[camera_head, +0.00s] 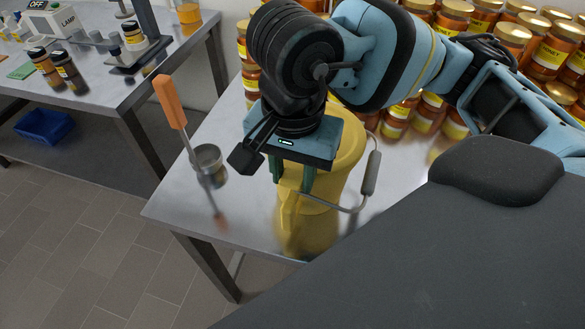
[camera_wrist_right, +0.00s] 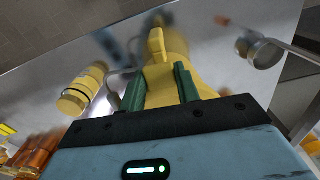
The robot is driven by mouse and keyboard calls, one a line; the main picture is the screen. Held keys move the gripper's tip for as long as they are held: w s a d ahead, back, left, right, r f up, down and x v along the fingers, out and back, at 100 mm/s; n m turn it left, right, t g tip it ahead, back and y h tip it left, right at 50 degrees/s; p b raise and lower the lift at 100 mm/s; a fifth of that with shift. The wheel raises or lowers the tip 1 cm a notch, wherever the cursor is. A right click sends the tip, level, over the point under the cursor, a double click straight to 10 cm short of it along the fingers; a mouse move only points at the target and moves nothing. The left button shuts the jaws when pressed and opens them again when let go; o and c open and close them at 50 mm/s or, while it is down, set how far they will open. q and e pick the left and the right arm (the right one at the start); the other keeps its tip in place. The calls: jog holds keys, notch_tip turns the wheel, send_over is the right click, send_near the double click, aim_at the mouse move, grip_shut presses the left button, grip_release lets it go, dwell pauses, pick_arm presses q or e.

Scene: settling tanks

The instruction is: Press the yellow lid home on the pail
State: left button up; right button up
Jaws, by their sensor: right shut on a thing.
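The yellow pail (camera_head: 349,146) stands near the front edge of the metal table, with a wire handle and grey grip (camera_head: 370,173) on its right side. My right gripper (camera_head: 292,188) points down over it, its two green fingers closed on a yellow part that I take for the lid. In the right wrist view that yellow lid part (camera_wrist_right: 158,80) lies between the fingertips (camera_wrist_right: 160,85), with a raised tab in front. Lid and pail are the same yellow, and my gripper hides the seam between them. I cannot tell how the lid sits. My left gripper is out of view.
A metal cup (camera_head: 208,160) and an orange-handled tool (camera_head: 171,102) are left of the pail. Several honey jars (camera_head: 553,50) crowd the back right. A yellow cylinder (camera_wrist_right: 82,90) shows left in the wrist view. Another table (camera_head: 100,80) stands at left.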

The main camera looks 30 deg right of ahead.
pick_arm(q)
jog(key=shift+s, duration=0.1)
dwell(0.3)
pick_arm(e)
jog(key=o, duration=1.5)
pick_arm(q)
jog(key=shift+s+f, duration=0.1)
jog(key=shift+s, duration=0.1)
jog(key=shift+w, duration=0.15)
pick_arm(e)
jog(key=shift+r, duration=0.1)
jog(key=shift+r+p, duration=0.4)
jog(key=shift+r, duration=0.45)
jog(key=shift+r+p, duration=1.05)
jog(key=shift+r, duration=1.45)
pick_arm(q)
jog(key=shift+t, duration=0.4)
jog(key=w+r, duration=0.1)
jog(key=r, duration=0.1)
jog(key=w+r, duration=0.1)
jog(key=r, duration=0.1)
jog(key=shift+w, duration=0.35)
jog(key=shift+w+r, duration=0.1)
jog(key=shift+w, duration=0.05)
